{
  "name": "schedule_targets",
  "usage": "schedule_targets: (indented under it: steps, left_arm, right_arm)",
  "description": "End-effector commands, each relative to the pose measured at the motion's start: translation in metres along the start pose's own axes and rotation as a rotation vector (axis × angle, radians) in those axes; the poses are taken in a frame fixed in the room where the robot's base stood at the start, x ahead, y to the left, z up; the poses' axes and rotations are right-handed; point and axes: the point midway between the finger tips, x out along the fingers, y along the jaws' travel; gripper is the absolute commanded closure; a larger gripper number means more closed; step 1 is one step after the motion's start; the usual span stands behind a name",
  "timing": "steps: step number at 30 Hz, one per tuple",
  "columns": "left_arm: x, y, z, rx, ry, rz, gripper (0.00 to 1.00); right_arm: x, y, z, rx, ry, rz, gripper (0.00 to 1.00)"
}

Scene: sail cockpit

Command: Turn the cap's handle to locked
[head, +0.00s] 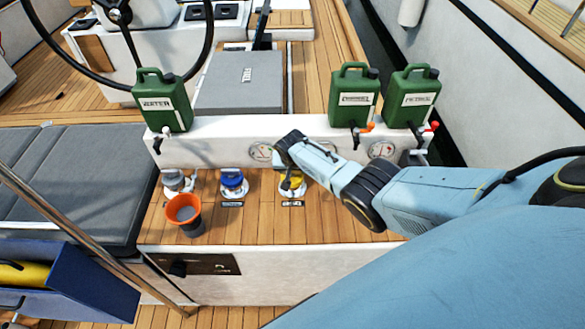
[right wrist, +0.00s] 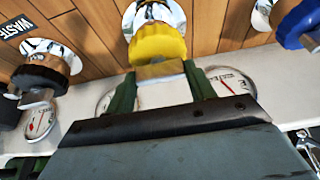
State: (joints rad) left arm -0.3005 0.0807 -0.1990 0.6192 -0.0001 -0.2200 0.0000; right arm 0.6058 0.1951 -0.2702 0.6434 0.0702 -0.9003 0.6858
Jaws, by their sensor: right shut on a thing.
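The yellow cap (head: 295,181) sits on a round shiny deck fitting between the blue cap and my right arm. In the right wrist view the yellow cap (right wrist: 157,42) has a ribbed rim and a pale metal handle (right wrist: 160,70) sticking out toward me. My right gripper (head: 288,164) reaches in from the right over the cap. Its two green fingers (right wrist: 160,80) are shut on the handle, one on each side. I cannot read any locked mark by the cap. My left gripper is not in view.
Green cans (head: 354,97) stand on the white ledge (head: 215,138) behind. Gauges (right wrist: 235,83) are set in its face.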

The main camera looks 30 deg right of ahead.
Motion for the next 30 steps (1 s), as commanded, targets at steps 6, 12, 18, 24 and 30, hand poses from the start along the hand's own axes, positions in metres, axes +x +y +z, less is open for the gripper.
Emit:
schedule_targets:
  steps: [6,12,18,24,30]
  left_arm:
    - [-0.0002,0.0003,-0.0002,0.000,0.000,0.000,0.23]
    - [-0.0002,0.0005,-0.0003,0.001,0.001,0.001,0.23]
    - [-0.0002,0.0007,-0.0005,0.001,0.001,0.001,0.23]
    - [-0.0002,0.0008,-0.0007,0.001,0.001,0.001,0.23]
    - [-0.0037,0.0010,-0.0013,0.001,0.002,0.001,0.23]
  right_arm:
    - [-0.0002,0.0001,-0.0005,0.012,0.000,0.005,0.69]
    - [-0.0003,-0.0001,-0.0005,0.011,0.000,0.004,0.69]
    - [-0.0002,-0.0001,-0.0005,0.011,0.000,0.004,0.28]
    - [-0.0001,0.0001,-0.0002,0.010,0.000,0.004,0.24]
    - [-0.0043,0.0000,-0.0006,0.010,0.000,0.004,0.24]
